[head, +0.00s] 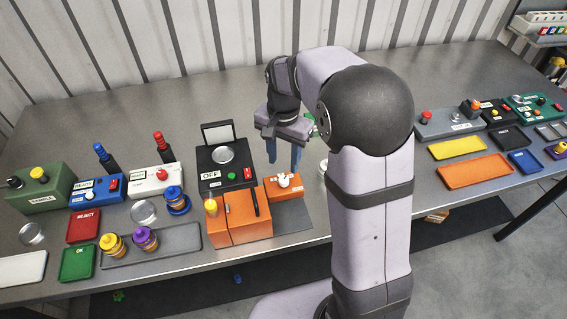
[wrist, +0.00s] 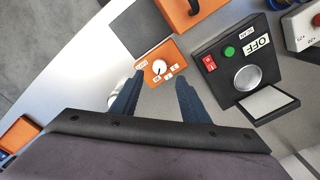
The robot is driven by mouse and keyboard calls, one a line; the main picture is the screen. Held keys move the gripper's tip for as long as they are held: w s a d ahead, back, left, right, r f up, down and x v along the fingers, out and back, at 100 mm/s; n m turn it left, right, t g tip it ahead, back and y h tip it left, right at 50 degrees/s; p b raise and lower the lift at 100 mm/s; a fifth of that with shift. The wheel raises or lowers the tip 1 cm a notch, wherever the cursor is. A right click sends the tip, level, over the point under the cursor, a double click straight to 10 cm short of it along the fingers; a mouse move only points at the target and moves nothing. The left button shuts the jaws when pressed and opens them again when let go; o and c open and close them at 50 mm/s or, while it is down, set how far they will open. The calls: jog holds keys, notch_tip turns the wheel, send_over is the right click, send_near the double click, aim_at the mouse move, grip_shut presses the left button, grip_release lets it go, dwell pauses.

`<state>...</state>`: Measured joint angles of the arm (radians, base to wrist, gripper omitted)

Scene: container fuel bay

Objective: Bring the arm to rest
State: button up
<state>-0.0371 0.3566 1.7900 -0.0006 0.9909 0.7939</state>
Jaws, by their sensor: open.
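My gripper (head: 284,150) hangs above the metal bench, its two blue fingers apart with nothing between them. It also shows in the wrist view (wrist: 155,97), fingers spread. In the head view it is behind and above the small orange dial box (head: 287,189), which has a white knob; the wrist view shows this box (wrist: 160,68) just beyond the fingertips. The fingers look apart from the box. My arm rises at the right of the gripper and bends over the bench.
A black OFF box (head: 212,180) with a raised lid stands left of the gripper. An orange cabinet (head: 238,228) is in front. Yellow and purple canisters (head: 145,238) stand on a grey tray. Yellow and orange trays (head: 475,171) lie at right. The bench behind the gripper is clear.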

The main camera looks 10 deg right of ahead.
dwell(0.4)
jog(key=n, duration=0.1)
jog(key=w+n, duration=0.1)
jog(key=n, duration=0.1)
jog(key=shift+w+f+t, duration=0.1)
jog(key=shift+f+t, duration=0.05)
jog(key=shift+t, duration=0.15)
jog(key=s+f+n, duration=0.3)
jog(key=shift+s+f, duration=0.3)
jog(key=shift+s, duration=0.05)
jog(key=s, duration=0.2)
jog(key=s+f+n+g, duration=0.1)
jog(key=s, duration=0.1)
jog(key=s+f+n, duration=0.1)
jog(key=s, duration=0.1)
jog(key=shift+s+d+f, duration=0.1)
jog(key=shift+d+f, duration=0.05)
jog(key=shift+d, duration=0.05)
jog(key=s+d+r, duration=0.1)
jog(key=s+r, duration=0.1)
jog(key=s, duration=0.8)
jog(key=shift+s+r+n, duration=0.15)
jog(key=shift+r+n, duration=0.1)
jog(key=shift+n, duration=0.05)
